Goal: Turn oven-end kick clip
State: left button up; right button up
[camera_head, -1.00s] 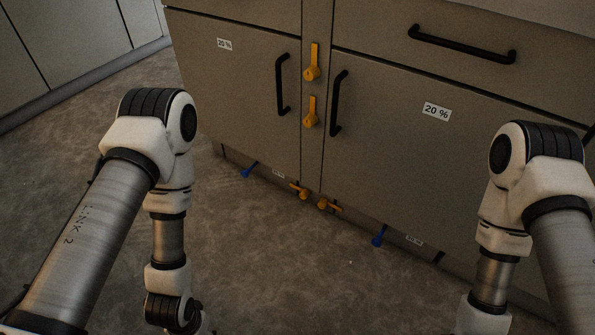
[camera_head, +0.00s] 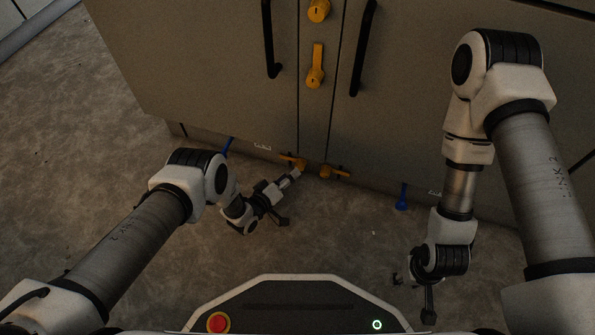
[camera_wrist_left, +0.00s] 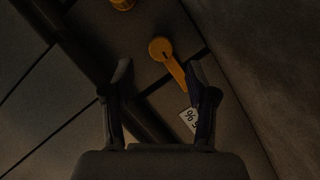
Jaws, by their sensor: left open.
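Two orange kick clips sit low on the cabinet's kick board in the head view, a left one (camera_head: 293,160) and a right one (camera_head: 327,171). A blue clip (camera_head: 227,146) is to their left and another blue clip (camera_head: 401,197) to their right. I cannot tell which is the oven-end one. My left gripper (camera_head: 290,180) is low at the orange pair. In the left wrist view its fingers are open, with an orange clip (camera_wrist_left: 161,50) beyond and between the tips, its lever slanting toward the right finger; contact is unclear. My right gripper (camera_head: 428,300) hangs over the floor, jaws unclear.
Cabinet doors carry black handles (camera_head: 269,40) and upper orange latches (camera_head: 315,70) above the kick board. A white label (camera_wrist_left: 189,119) lies near the right finger in the left wrist view. The grey floor (camera_head: 110,170) to the left is clear.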

pick_arm(q)
jog(key=b+x, duration=0.1)
jog(key=x, duration=0.1)
jog(key=b+x, duration=0.1)
jog(key=x, duration=0.2)
jog(key=shift+f+b, duration=0.25)
jog(key=shift+b, duration=0.1)
jog(key=shift+w+d+r, duration=0.1)
jog(key=shift+w+d, duration=0.05)
jog(key=shift+w, duration=0.05)
grip_shut()
jog(key=shift+r, duration=0.1)
